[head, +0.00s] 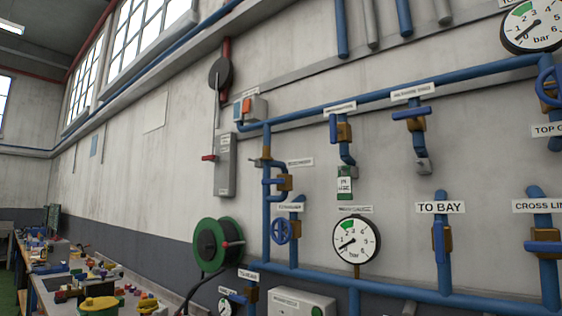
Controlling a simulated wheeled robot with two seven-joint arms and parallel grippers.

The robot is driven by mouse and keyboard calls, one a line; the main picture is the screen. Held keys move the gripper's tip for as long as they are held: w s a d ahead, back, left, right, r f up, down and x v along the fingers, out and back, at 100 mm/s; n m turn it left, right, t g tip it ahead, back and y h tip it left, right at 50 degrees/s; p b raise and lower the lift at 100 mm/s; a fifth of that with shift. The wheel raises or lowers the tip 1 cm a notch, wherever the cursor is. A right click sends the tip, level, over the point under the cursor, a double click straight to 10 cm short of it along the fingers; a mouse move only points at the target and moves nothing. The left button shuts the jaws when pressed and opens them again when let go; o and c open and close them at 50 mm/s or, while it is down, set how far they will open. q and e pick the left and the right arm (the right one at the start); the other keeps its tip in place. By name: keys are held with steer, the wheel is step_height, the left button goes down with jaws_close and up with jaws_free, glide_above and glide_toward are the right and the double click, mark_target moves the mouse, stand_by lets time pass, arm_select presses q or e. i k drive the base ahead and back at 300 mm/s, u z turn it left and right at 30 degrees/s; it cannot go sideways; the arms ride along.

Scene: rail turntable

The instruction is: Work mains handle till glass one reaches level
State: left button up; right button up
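No gripper of mine shows in the head view. I cannot tell which part is the mains handle, since most labels are too small to read. Candidates are a red-tipped lever (209,157) beside a grey wall box (225,165), a blue handwheel (280,231), and blue lever valves such as one at upper centre (411,113) and the one under the TO BAY sign (439,243). No sight glass with a readable level can be made out. A large round gauge (356,240) marked bar has its needle toward the lower left, near the low end.
A second bar gauge (532,26) sits at the upper right. A green hose reel (217,245) hangs low on the wall. A cluttered workbench (165,290) runs along the wall at lower left. A green-and-white tag (344,183) hangs below a valve. Blue pipes cross the wall.

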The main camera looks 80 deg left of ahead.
mark_target(213, 158)
steer(key=u, duration=4.95)
steer(key=i, duration=2.9)
steer(key=z, duration=2.3)
